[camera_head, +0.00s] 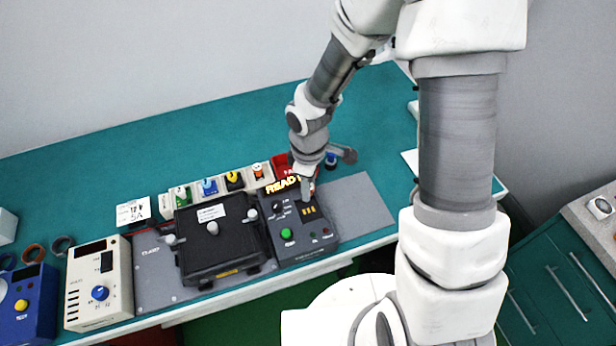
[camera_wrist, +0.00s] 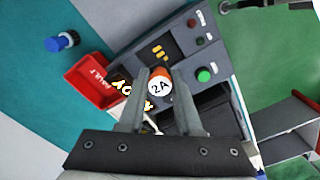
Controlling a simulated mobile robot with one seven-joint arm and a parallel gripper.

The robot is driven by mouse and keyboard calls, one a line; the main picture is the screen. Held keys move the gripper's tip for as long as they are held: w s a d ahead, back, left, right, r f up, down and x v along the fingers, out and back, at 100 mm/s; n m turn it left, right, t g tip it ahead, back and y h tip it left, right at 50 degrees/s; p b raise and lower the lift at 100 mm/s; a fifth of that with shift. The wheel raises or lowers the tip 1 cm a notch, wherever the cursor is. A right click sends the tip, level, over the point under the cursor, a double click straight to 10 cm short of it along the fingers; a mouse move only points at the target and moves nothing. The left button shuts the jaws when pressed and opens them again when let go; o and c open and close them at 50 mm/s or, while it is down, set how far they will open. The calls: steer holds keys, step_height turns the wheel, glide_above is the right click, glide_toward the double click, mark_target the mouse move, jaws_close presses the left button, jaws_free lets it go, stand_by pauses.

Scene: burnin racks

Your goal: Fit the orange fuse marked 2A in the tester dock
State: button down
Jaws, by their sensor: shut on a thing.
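In the wrist view my gripper (camera_wrist: 160,88) is shut on the orange fuse (camera_wrist: 160,86), whose white top reads 2A. In the head view my gripper (camera_head: 307,192) points down over the upper part of the dark grey tester (camera_head: 318,237), and only a sliver of the fuse shows there. The tester has a lit READY sign, a knob, yellow bars and a green button; the wrist view shows the yellow bars (camera_wrist: 159,53) and green button (camera_wrist: 204,75) too. The fuse and my fingers hide what lies below, so I cannot tell whether the fuse touches the dock.
A black clamped box (camera_head: 222,255) stands left of the tester. A row of coloured fuses in holders (camera_head: 208,188) runs behind it. A red FAULT bin (camera_wrist: 92,82) is close to my gripper. A blue-topped piece (camera_wrist: 62,41) stands on the teal bench. A grey mat (camera_head: 362,203) is bare.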

steer(key=shift+f+b, duration=2.4)
steer(key=shift+f, duration=0.45)
steer(key=shift+s+f+b, duration=0.1)
steer(key=shift+f+b, duration=0.35)
steer(key=shift+b, duration=0.05)
stand_by(0.3)
steer(key=c, duration=0.5)
jaws_free()
steer(key=shift+r, duration=0.1)
steer(key=shift+r+p, duration=2.1)
steer(key=shift+r, duration=0.3)
steer(key=shift+r, duration=0.15)
steer(key=shift+r+p, duration=1.75)
steer(key=shift+r, duration=0.15)
